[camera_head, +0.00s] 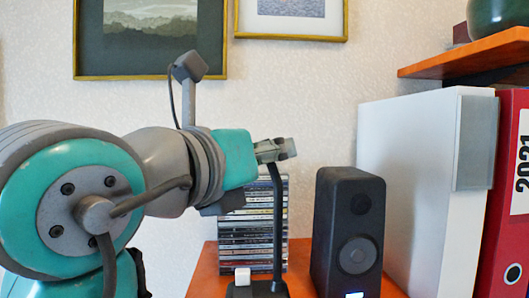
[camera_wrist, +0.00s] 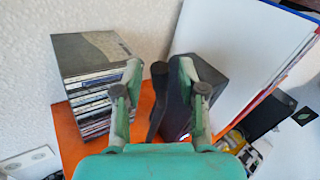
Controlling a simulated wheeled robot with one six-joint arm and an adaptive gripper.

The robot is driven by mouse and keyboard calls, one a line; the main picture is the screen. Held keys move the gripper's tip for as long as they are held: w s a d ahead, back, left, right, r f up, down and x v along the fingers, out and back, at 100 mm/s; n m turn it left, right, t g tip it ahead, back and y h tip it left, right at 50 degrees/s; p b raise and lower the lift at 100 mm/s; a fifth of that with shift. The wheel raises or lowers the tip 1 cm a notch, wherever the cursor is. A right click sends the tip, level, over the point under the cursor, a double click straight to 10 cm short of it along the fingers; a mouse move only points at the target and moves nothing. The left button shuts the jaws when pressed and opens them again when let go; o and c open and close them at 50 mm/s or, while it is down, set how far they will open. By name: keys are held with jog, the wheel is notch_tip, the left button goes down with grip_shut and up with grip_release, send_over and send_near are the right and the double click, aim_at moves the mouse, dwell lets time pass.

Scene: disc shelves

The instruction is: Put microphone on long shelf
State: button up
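The microphone is a black desk type with a thin upright stem (camera_head: 278,225) and a dark base (camera_head: 257,290), standing on the orange lower shelf (camera_head: 205,275). My gripper (camera_head: 276,150) is at the top of the stem in the head view and hides the microphone's head there. In the wrist view the gripper's two fingers (camera_wrist: 160,80) are apart, with the dark microphone (camera_wrist: 158,100) between them, nearer the right finger. No firm grip on it shows. Another orange shelf (camera_head: 465,52) is at the upper right; which one is the long shelf I cannot tell.
A stack of disc cases (camera_head: 250,238) stands behind the microphone. A black speaker (camera_head: 347,232) stands close on its right. Further right are a white binder (camera_head: 410,180) and a red binder (camera_head: 508,200). A green round pot (camera_head: 497,16) sits on the upper shelf. Framed pictures hang behind.

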jog(key=shift+r, duration=0.15)
jog(key=shift+s+a, duration=0.2)
jog(key=shift+s, duration=0.05)
jog(key=v, duration=1.1)
jog(key=shift+s, duration=0.2)
jog(key=shift+a, duration=0.15)
